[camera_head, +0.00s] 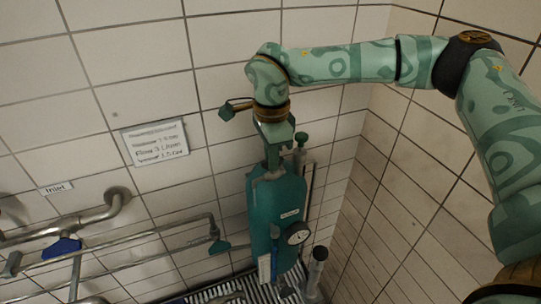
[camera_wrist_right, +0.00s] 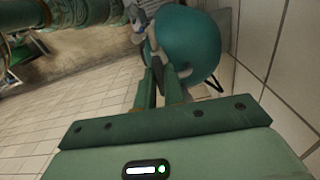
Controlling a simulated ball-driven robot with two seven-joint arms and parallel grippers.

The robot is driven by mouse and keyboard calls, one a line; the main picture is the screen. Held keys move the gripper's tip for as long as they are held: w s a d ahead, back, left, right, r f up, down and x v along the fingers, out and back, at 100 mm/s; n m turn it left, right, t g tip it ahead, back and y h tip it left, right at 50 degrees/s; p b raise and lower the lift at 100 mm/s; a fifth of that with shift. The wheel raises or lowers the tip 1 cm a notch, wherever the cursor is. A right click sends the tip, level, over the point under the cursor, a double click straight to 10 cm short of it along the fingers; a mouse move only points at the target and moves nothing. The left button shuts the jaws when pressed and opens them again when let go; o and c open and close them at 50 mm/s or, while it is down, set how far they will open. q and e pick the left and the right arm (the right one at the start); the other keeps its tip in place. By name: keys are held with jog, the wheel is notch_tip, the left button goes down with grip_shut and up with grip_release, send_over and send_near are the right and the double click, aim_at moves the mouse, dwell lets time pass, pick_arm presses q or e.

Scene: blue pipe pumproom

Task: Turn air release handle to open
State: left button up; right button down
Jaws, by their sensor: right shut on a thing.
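The teal tank (camera_head: 276,218) stands in the corner below my right arm. My right gripper (camera_head: 271,168) reaches down from above to the top of the tank. In the right wrist view, the tank's rounded top (camera_wrist_right: 190,45) lies just past the fingers. My right gripper (camera_wrist_right: 162,78) is shut there on a small grey part at the top fitting, which appears to be the air release handle. The fingers hide most of it, and its angle is hard to tell. My left gripper is not in view.
A round gauge (camera_head: 298,233) sits on the tank's front. A green knob (camera_head: 301,138) stands close behind my gripper. Grey pipes with a blue valve handle (camera_head: 62,247) run along the wall at left. The tiled right wall (camera_head: 400,190) is close.

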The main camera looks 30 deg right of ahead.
jog(key=shift+w+r+n, duration=0.15)
jog(key=shift+r+n, duration=0.1)
jog(key=shift+n, duration=0.35)
jog(key=c, duration=1.5)
grip_release()
jog(key=shift+c, duration=0.2)
jog(key=shift+o, duration=0.2)
jog(key=shift+d+f, duration=0.1)
jog(key=shift+d, duration=0.1)
jog(key=shift+a+r, duration=0.1)
jog(key=shift+r, duration=0.3)
notch_tip(320, 180, up, 16)
jog(key=b, duration=0.2)
jog(key=shift+f+b, duration=0.25)
jog(key=shift+b, duration=0.15)
jog(key=shift+f, duration=0.1)
